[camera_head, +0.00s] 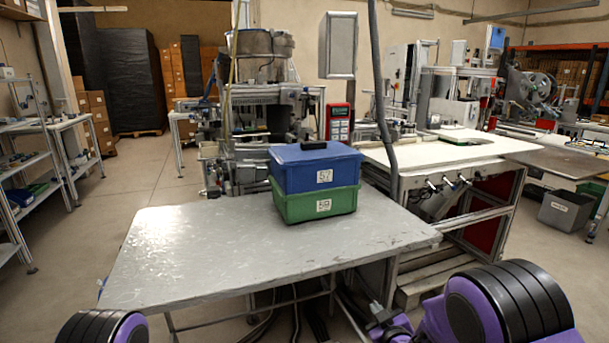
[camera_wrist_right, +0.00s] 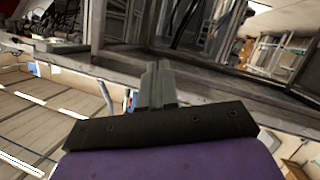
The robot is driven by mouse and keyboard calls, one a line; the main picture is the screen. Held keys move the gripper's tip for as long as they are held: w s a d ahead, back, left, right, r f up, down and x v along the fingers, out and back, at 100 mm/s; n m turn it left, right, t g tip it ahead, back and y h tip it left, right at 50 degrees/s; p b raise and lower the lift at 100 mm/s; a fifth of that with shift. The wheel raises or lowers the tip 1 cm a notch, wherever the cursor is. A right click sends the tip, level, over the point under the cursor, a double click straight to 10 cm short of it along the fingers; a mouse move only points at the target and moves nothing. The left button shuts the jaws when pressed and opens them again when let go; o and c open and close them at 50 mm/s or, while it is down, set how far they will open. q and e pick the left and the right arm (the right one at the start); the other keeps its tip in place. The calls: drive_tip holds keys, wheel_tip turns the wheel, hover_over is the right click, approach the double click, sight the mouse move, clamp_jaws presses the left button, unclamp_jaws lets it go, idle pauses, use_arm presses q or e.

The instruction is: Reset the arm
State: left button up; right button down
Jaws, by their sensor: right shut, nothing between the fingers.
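My right gripper (camera_head: 379,312) is low at the front of the head view, just past the near right part of the grey table (camera_head: 200,245). In the right wrist view its two grey fingers (camera_wrist_right: 157,80) are together with nothing between them. Part of my purple and black right arm shows at the lower right of the head view. Only a purple and black part of my left arm shows at the lower left; the left gripper is out of view.
A blue crate (camera_head: 310,170) marked 57 sits on a green crate (camera_head: 320,205) on the grey table. A small black object (camera_head: 313,145) lies on the blue lid. A white workbench (camera_head: 440,150) stands behind right. The table's left half is clear.

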drive_tip(key=s+d+f+m+g+h, duration=0.25)
drive_tip(key=s+d+f+m, duration=0.3)
drive_tip(key=s+f, duration=0.55)
drive_tip(key=s+d+f+m+g, duration=0.2)
drive_tip(key=s+g, duration=0.1)
drive_tip(key=s, duration=0.7)
drive_tip(key=s+d+f+m+g+h+p, duration=0.1)
drive_tip(key=s+f+m+g, duration=0.2)
drive_tip(key=s, duration=0.8)
drive_tip(key=s+d+f+m+g+h, duration=0.1)
drive_tip(key=s+d+f+m+g, duration=0.1)
drive_tip(key=s, duration=0.9)
drive_tip(key=shift+s+d+f+g, duration=0.15)
drive_tip(key=shift+s+d+g, duration=0.15)
drive_tip(key=shift+g, duration=0.25)
drive_tip(key=shift+h, duration=0.25)
